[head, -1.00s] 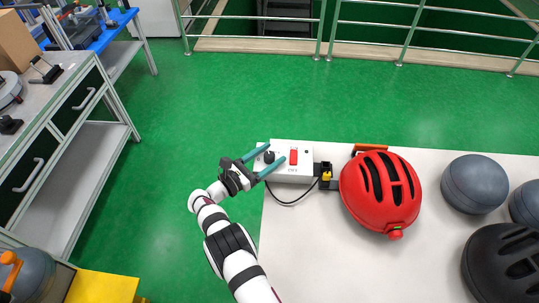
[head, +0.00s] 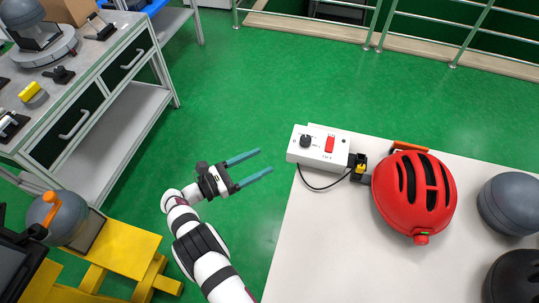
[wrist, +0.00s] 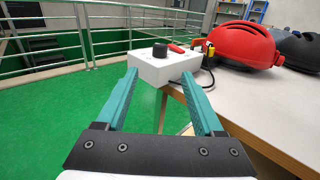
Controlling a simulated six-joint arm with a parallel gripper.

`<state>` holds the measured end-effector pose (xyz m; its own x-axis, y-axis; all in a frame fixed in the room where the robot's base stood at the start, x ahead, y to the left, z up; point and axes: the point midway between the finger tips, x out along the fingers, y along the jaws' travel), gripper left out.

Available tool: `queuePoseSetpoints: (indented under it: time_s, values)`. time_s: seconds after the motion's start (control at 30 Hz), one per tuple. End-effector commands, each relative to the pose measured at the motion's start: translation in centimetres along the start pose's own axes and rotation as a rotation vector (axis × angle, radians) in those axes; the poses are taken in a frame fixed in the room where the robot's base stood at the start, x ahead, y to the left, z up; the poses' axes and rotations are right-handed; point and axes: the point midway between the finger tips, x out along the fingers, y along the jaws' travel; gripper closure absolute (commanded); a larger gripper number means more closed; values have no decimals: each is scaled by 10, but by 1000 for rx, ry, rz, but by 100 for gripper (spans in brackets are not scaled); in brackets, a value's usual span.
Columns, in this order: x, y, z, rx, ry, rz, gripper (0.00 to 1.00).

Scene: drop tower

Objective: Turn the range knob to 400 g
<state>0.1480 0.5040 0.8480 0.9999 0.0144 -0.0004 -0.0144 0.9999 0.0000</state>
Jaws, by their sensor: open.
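A white control box (head: 314,157) sits at the back left corner of the white table. The range knob (head: 306,141) is round and black, on the left of its top face. A red switch (head: 329,144) is to the right of the knob. The marks around the knob are too small to read. In the wrist view the knob (wrist: 160,50) and the box (wrist: 165,70) show beyond the fingers. My gripper (head: 261,162) is open and empty, with two teal fingers pointing toward the box. It is left of the box, apart from it, beyond the table edge.
A red helmet (head: 414,195) stands right of the box, with a yellow and black connector (head: 360,167) and a cable between. Grey and black domes are farther right. A workbench (head: 90,85) stands at left. The table's front left part is clear.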

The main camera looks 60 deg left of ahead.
Motion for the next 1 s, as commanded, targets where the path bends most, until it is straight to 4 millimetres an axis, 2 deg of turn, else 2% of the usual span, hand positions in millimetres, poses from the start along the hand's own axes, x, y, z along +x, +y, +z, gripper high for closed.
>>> queuePoseSetpoints:
  time_s: [0.27,0.43,0.5,0.6,0.7,0.77,0.87,1.0]
  values:
    - [0,1,3,-2,3,7,31]
    - [15,10,45,-33,106,154,31]
    - [19,1,58,-45,188,220,31]
    - [20,-22,67,-55,300,278,31]
    - [19,-40,69,-58,372,303,31]
    - [21,-44,67,-58,389,308,31]
    - [36,-41,60,-61,393,307,31]
    - [72,-30,44,-61,391,304,31]
